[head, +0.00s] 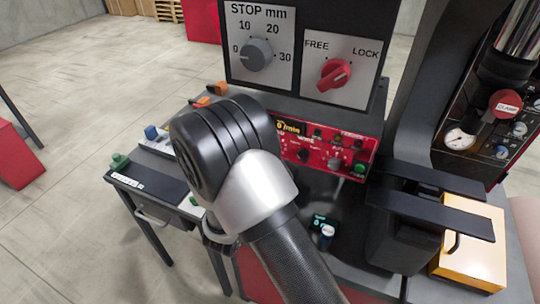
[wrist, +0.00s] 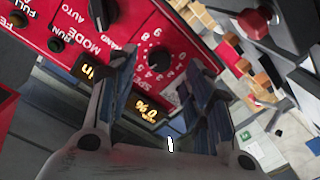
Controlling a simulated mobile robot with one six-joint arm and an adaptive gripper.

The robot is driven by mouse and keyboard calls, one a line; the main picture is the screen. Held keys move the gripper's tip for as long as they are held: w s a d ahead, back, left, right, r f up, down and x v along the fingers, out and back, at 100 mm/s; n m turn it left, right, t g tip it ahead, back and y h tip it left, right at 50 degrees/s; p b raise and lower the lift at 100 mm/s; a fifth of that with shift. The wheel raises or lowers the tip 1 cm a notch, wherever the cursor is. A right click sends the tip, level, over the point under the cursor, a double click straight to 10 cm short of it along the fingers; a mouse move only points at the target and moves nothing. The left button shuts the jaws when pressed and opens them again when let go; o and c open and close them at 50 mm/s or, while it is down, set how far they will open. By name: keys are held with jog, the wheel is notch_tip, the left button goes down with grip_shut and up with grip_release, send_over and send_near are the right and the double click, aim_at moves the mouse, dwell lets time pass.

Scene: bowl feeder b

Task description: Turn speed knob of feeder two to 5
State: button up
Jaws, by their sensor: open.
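My gripper (wrist: 160,72) is open in the wrist view, with its fingers on either side of a black round knob (wrist: 158,58). The knob is on a red panel (wrist: 115,42), with white digits around it and a partly hidden speed label below. The fingers look apart from the knob. Its pointer is too small to read. A yellow display (wrist: 147,110) near it reads 0 %. In the head view my arm hides my gripper and part of the red panel (head: 325,150). The frames do not show which feeder this knob belongs to.
A black mode knob (wrist: 101,13) is near the left finger. In the head view a grey stop knob (head: 257,55) and a red free/lock knob (head: 334,75) are above the red panel. A yellow box (head: 478,240) is at the right. Floor is open at the left.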

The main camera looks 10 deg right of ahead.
jog(key=v, duration=0.8)
